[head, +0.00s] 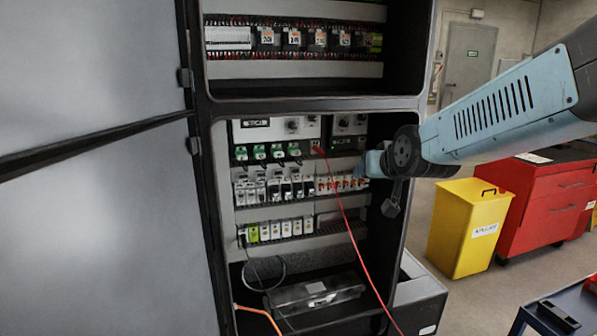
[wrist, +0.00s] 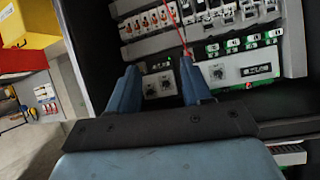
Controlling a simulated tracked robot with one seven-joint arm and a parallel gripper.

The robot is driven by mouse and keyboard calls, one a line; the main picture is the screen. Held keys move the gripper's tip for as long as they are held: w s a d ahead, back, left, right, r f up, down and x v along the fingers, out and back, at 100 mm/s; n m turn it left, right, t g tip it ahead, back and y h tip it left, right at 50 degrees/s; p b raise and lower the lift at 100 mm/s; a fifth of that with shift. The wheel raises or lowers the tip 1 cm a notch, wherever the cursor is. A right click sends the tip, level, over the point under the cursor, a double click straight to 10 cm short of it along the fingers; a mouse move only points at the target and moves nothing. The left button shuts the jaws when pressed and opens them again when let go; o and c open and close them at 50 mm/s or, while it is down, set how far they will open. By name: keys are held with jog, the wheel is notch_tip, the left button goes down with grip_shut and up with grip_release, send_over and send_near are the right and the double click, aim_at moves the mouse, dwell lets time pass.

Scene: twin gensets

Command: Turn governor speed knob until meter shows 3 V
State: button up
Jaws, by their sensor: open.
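My gripper (wrist: 158,67) is open in the wrist view, with its blue fingers apart and nothing held between them. Beyond the fingers is a small grey control module (wrist: 160,92) with knobs; it also shows in the head view (head: 349,126). A wider control unit (wrist: 240,73) with a dark label and more knobs sits beside it, and it shows in the head view (head: 274,131). I cannot read which knob is the governor speed knob. In the head view my gripper (head: 372,163) is inside the cabinet, just below and right of the small module. No meter reading is legible.
A red lead (head: 345,215) runs from the terminals down out of the cabinet, and passes close to a finger in the wrist view. The cabinet's right wall (head: 402,200) is close to my arm. A yellow bin (head: 468,228) and red tool chest (head: 545,200) stand at right.

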jog(key=s+d+f+g+h, duration=0.1)
jog(key=s+d+g, duration=0.2)
jog(key=s, duration=0.7)
jog(key=s+d+f+g+h, duration=0.1)
jog(key=s+d+g, duration=0.2)
jog(key=s, duration=0.8)
jog(key=shift+s+d+m, duration=0.15)
jog(key=shift+d+m, duration=0.25)
jog(key=shift+d, duration=0.15)
